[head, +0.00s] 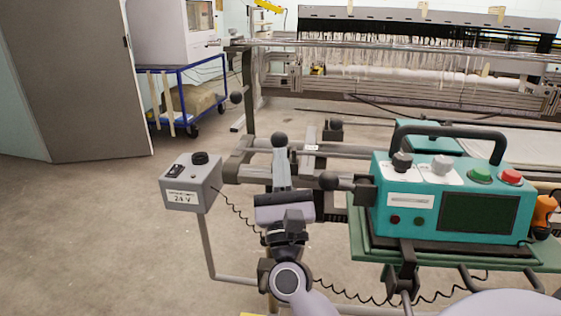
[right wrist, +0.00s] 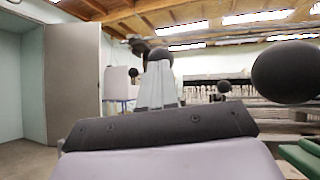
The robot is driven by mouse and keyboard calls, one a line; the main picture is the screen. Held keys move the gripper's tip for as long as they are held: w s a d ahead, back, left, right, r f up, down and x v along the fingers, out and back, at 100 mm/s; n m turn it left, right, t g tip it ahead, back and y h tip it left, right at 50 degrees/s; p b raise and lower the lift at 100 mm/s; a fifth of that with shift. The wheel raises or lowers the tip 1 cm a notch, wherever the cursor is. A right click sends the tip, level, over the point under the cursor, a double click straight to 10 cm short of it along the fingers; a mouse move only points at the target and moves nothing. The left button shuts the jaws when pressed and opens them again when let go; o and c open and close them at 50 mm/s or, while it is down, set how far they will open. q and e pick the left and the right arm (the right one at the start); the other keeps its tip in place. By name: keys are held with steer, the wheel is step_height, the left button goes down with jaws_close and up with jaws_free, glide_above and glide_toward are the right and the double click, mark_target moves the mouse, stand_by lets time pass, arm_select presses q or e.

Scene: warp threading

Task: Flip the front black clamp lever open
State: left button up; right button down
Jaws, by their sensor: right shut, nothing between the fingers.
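My right gripper (head: 281,154) is shut and empty. Its light grey fingers also show in the right wrist view (right wrist: 158,66), pointing away from me. A round black lever knob (head: 279,140) lies at or just beyond the fingertips in the picture; it also shows in the right wrist view (right wrist: 160,56). I cannot tell whether they touch, and its stem is hidden. A nearer black clamp lever (head: 328,181) lies roughly level, its ball knob pointing left from a dark block; the knob is large in the right wrist view (right wrist: 288,70). My left gripper is not in view.
A teal control box (head: 455,200) with a black handle stands on a green shelf (head: 362,240) at the right. A grey 24 V box (head: 190,183) on a post stands at the left. More black knobs (head: 236,97) sit on the loom frame behind. The left floor is clear.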

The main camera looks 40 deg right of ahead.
steer(key=shift+w+d+r+g+p, duration=0.1)
steer(key=shift+w+d+r+p, duration=0.15)
steer(key=shift+r, duration=0.3)
steer(key=shift+w+d+r+g+p, duration=0.1)
steer(key=shift+r+p, duration=0.15)
steer(key=shift+r, duration=0.25)
steer(key=shift+w+d+r+g+p, duration=0.1)
steer(key=shift+w+d+r+p, duration=0.15)
steer(key=shift+r, duration=0.3)
steer(key=b, duration=0.2)
glide_toward(282, 140)
steer(key=w+r, duration=0.1)
steer(key=w, duration=0.1)
steer(key=shift+s+d+r, duration=0.1)
steer(key=shift+s+d, duration=0.15)
steer(key=shift+d, duration=0.2)
